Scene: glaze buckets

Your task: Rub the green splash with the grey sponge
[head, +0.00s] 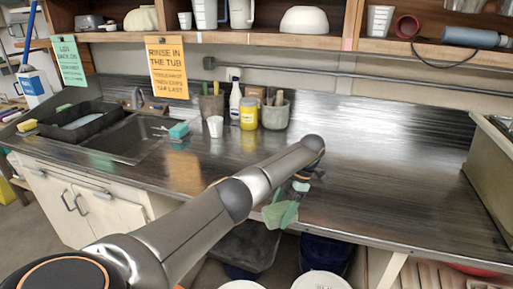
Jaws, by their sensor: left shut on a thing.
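The green splash (272,216) is a pale green patch at the front edge of the steel counter, in the middle of the head view. Its right part looks a darker teal. My left gripper (302,182) points down over the counter just behind and to the right of the splash. It is shut on a small greyish thing, which seems to be the grey sponge (300,187). The sponge is mostly hidden by my gripper and arm, and I cannot tell whether it touches the counter or the splash. My right gripper is not in view.
The steel counter (400,190) is clear to the right. Behind stand a white cup (215,126), a spray bottle (235,102), a yellow jar (249,113) and a grey pot (274,115). A sink (125,138) is at left. Buckets (321,281) stand below.

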